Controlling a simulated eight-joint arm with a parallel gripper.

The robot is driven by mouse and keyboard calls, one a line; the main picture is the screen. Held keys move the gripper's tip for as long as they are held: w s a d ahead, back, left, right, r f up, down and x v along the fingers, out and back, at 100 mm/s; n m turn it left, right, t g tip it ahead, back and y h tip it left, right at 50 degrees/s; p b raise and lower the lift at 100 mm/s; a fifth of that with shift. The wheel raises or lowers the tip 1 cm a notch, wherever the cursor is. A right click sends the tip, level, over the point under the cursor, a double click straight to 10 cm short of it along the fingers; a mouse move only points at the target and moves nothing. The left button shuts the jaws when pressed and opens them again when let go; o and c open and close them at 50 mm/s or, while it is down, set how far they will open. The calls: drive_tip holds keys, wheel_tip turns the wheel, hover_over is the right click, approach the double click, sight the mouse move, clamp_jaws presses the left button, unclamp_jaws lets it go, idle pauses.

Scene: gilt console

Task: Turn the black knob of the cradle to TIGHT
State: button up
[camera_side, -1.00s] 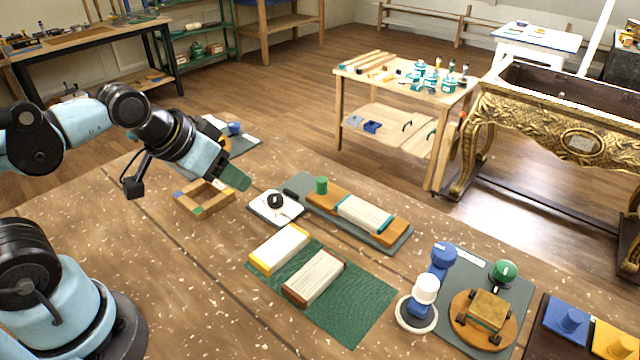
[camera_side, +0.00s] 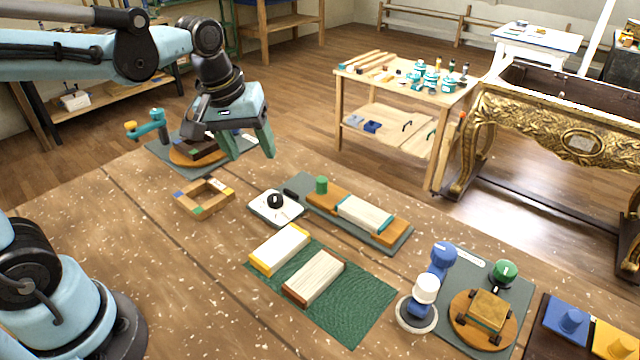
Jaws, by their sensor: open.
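The black knob (camera_side: 275,201) sits on a small white plate (camera_side: 262,210) near the middle of the bench. The plate lies beside the left end of a long grey base carrying an orange cradle (camera_side: 327,200), which has a green peg and a pale block with teal edges. The marks on the plate are too small to read, so I cannot tell the knob's setting. My gripper (camera_side: 250,150) is open and empty, its green fingers pointing down. It is above and behind the knob in the picture, apart from it.
A wooden frame (camera_side: 204,199) lies left of the plate. A fixture with a teal crank (camera_side: 150,128) stands behind it. Two pale blocks lie on a green mat (camera_side: 352,308) in front. A blue and white post (camera_side: 426,290) and a green-knobbed fixture (camera_side: 504,273) stand at right.

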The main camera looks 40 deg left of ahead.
sight(275, 197)
drive_tip(key=w+f+n+g, duration=0.2)
drive_tip(key=w+n+g, duration=0.1)
drive_tip(key=w+n, duration=0.2)
drive_tip(key=f, duration=1.1)
drive_tip(key=shift+a+f, duration=0.3)
drive_tip(key=shift+f, duration=0.1)
drive_tip(key=c, duration=1)
drive_tip(key=shift+c, duration=0.2)
